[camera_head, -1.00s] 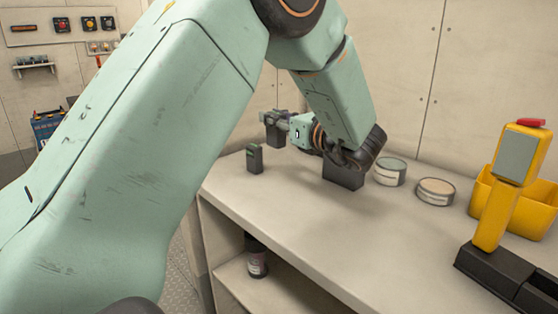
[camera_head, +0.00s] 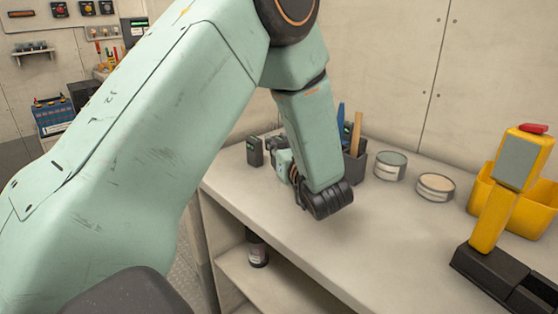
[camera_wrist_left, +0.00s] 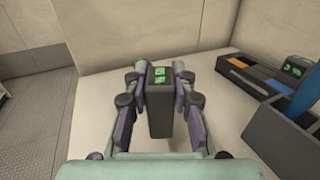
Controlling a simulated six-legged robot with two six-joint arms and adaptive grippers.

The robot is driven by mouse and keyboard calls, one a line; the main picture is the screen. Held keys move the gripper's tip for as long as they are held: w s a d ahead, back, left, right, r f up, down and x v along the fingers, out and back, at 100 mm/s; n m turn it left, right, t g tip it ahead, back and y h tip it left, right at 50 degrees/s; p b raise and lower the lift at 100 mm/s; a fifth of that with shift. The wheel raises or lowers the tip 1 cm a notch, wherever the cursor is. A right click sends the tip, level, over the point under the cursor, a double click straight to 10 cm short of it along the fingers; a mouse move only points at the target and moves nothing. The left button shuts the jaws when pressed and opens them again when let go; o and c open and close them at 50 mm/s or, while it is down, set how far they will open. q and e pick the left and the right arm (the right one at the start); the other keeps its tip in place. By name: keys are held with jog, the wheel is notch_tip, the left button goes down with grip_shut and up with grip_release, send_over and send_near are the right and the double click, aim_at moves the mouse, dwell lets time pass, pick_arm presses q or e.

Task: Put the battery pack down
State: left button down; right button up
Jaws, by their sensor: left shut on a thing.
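The battery pack (camera_wrist_left: 159,103) is a dark upright block with green marks on its top. In the left wrist view it is between the two fingers of my left gripper (camera_wrist_left: 160,88), which is shut on it. In the head view the pack (camera_head: 254,151) is upright at the bench's far left end, with its lower end at or very near the bench top. I cannot tell whether it touches. My left gripper (camera_head: 272,158) reaches it from the right, partly hidden by my wrist. My right gripper is not in view.
The bench (camera_head: 370,245) is clear in front. A yellow bin (camera_head: 535,213) and a yellow device (camera_head: 505,190) are farther right. A divided organizer (camera_wrist_left: 262,82) lies right of the pack.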

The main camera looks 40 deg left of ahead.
pick_arm(q)
jog(key=f, duration=0.3)
jog(key=shift+s+b, duration=0.2)
jog(key=shift+b, duration=0.15)
jog(key=shift+w+f, duration=0.1)
jog(key=shift+f, duration=0.15)
jog(key=shift+w, duration=0.1)
jog(key=shift+s+f+b, duration=0.15)
jog(key=shift+s+b, duration=0.05)
jog(key=shift+b, duration=0.1)
jog(key=c, duration=1.1)
grip_release()
jog(key=shift+w+f, duration=0.1)
jog(key=shift+w, duration=0.05)
